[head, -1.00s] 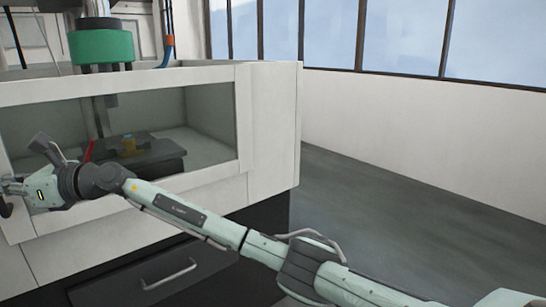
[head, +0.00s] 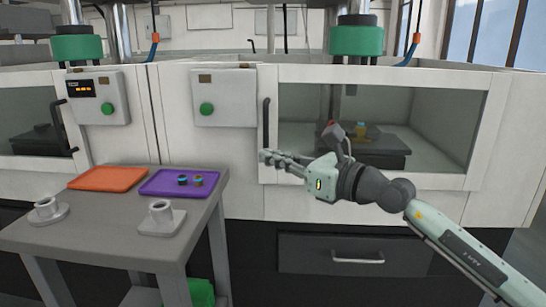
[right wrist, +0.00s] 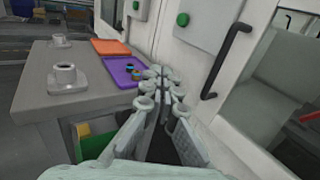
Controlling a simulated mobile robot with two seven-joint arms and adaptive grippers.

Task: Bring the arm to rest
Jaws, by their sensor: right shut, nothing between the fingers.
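My right gripper (head: 268,158) reaches in from the right in the head view, its fingers pointing left in front of the white tank front, just below the black door handle (head: 266,122). Its fingers also show together and empty in the right wrist view (right wrist: 160,85). My left gripper is in neither view.
A grey table (head: 110,225) at the left bears an orange tray (head: 107,178), a purple tray (head: 160,190) with small coloured parts, and two pale holders (head: 47,210). A drawer handle (head: 358,260) shows below.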

